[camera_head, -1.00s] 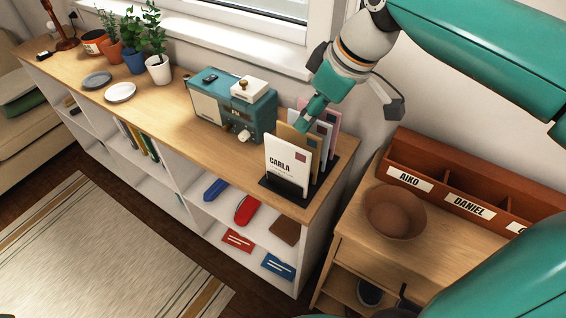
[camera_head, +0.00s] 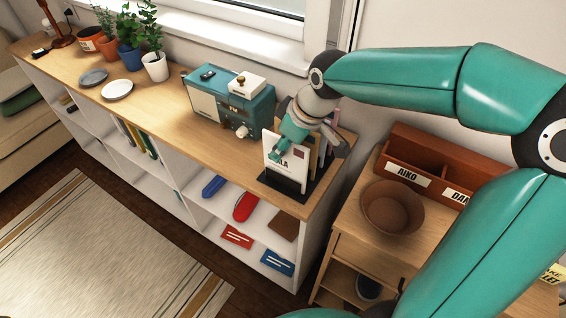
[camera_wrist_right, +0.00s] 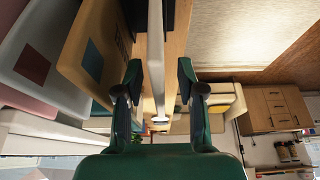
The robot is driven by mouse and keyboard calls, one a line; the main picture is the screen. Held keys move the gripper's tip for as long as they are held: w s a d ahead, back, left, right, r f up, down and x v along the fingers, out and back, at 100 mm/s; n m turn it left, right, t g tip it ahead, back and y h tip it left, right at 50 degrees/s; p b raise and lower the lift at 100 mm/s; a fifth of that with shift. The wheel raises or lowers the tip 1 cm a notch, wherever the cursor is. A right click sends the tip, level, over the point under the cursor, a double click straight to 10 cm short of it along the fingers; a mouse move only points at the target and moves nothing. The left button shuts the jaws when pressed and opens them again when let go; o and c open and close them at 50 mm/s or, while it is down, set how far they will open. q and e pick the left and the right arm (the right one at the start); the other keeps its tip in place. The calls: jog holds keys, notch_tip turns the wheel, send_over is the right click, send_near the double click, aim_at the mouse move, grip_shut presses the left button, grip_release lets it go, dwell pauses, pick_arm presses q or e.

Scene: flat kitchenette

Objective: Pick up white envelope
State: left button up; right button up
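The white envelope (camera_head: 296,172) stands upright at the front of a black holder (camera_head: 288,188) on the long shelf's top. It bears dark lettering, partly covered by my right gripper (camera_head: 280,152), of which "LA" shows. In the right wrist view the white envelope (camera_wrist_right: 156,50) appears edge-on between the two fingers of my right gripper (camera_wrist_right: 159,75). The fingers are apart, with a gap visible on each side of the envelope. My left gripper is not in view.
Behind it stand a tan envelope (camera_wrist_right: 95,50) and others in white and pink. A teal radio (camera_head: 232,102) stands left of the holder. A brown bowl (camera_head: 392,207) and a reddish-brown sorter (camera_head: 425,160) sit on the right cabinet. The shelf top left of the radio has free room.

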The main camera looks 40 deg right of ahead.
jog(key=shift+w+a+f, duration=0.1)
jog(key=shift+w+f, duration=0.1)
jog(key=shift+f, duration=0.4)
jog(key=shift+f+b, duration=0.25)
jog(key=shift+b, duration=0.05)
dwell(0.3)
grip_shut()
